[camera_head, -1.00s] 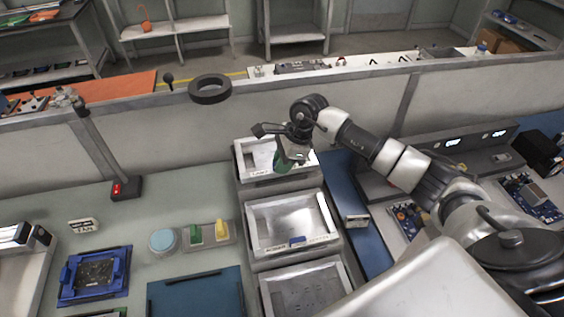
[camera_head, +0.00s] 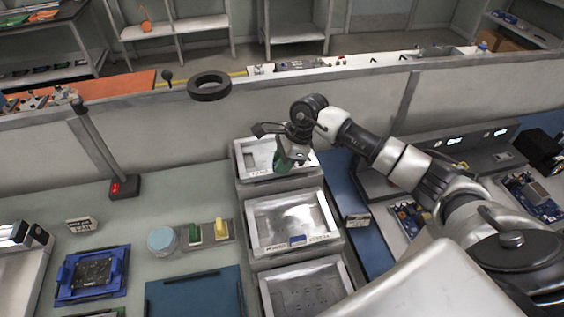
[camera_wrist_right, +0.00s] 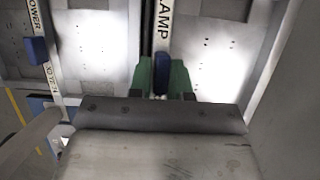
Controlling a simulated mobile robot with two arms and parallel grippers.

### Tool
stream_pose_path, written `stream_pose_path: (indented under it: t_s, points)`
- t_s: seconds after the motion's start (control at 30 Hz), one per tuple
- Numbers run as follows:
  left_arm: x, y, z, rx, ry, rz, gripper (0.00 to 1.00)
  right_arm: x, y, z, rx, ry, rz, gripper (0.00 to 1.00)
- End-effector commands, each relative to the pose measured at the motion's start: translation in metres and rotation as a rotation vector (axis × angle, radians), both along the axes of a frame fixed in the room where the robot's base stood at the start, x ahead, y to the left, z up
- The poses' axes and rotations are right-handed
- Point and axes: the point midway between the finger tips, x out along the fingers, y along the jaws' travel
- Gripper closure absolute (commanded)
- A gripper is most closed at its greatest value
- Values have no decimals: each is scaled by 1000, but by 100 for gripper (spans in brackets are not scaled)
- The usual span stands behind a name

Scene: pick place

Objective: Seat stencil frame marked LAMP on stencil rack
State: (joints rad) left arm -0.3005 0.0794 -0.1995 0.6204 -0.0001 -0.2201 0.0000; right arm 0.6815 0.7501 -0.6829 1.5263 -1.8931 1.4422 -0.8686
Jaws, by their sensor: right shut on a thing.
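The stencil frame marked LAMP (camera_head: 257,150) is a pale metal frame at the far end of a row of three grey trays, the stencil rack (camera_head: 241,188). My right gripper (camera_head: 284,163) has green fingers and is over the near edge of this frame, partly hiding it. In the right wrist view the fingers (camera_wrist_right: 161,80) are shut around the blue tab on the LAMP frame's labelled edge (camera_wrist_right: 163,28). Whether the frame rests fully in its tray or is slightly raised I cannot tell. My left gripper is not in view.
A stencil frame marked POWER (camera_head: 290,220) lies in the middle tray, with a blue tab. Another plate (camera_head: 305,292) lies in the nearest tray. A low partition (camera_head: 190,140) stands behind. Left are a blue fixture (camera_head: 93,272), a round blue container (camera_head: 161,240) and a blue mat (camera_head: 195,295).

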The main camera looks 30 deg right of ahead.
Motion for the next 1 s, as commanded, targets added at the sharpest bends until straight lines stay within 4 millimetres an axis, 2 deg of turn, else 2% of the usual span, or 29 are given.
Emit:
stream_pose_path:
  t_s: [0.47,0.5,0.7,0.87,1.0]
  points:
    - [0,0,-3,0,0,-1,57,0,0,-2,1,-1,0,100]
    - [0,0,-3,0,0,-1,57,0,0,-2,1,-1,0,80]
    - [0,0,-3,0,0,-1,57,0,0,-2,1,0,0,52]
    - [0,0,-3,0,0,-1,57,0,0,-2,1,0,0,52]
    - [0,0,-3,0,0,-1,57,0,0,-3,0,1,-1,70]
